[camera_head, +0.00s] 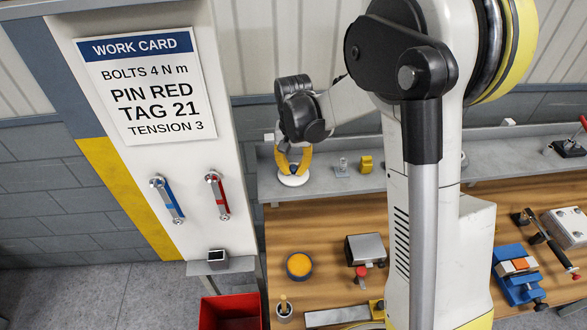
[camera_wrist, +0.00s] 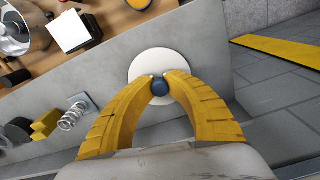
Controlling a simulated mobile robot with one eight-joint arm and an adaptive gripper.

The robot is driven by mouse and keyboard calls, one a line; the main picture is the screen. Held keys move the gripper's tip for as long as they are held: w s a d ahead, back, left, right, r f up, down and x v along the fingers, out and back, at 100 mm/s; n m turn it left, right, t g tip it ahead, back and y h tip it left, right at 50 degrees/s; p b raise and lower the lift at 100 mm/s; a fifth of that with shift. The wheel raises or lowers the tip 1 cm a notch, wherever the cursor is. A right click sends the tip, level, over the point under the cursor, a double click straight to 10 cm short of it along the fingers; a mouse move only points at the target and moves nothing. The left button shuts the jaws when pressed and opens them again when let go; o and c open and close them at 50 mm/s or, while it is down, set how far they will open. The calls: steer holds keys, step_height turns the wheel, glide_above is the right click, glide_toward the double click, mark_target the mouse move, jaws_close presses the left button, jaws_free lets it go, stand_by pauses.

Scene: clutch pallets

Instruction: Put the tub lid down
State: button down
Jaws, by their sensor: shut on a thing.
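The tub lid (camera_head: 294,180) is a white disc with a dark blue knob, at the left end of the grey shelf. It also shows in the wrist view (camera_wrist: 150,62), where the yellow fingers of my gripper (camera_wrist: 160,84) close on its knob. In the head view my gripper (camera_head: 293,164) points down with the lid beneath it. The lid lies flat at the shelf, touching it or just above; I cannot tell which. The round blue tub (camera_head: 311,275), open with orange contents, stands on the wooden bench below the shelf.
On the grey shelf (camera_head: 320,185), a spring (camera_head: 342,167) and a yellow part (camera_head: 366,163) stand right of the lid. The wooden bench (camera_head: 330,220) holds a grey box (camera_head: 367,247) and a small pot with a brush (camera_head: 284,309). A red bin (camera_head: 232,312) is at lower left.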

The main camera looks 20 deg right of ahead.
mark_target(293, 167)
steer(key=c, duration=1.4)
jaws_free()
steer(key=shift+r+p, duration=0.5)
step_height(293, 167, up, 11)
steer(key=s+r+n+t, duration=0.1)
steer(key=s+t, duration=0.1)
steer(key=s, duration=0.5)
steer(key=s+r+n+t, duration=0.1)
steer(key=s+n+t, duration=0.1)
steer(key=s, duration=0.5)
steer(key=s+r+n+t, duration=0.1)
steer(key=s+t, duration=0.1)
steer(key=s, duration=0.5)
steer(key=shift+r+t, duration=0.4)
steer(key=shift+s, duration=0.1)
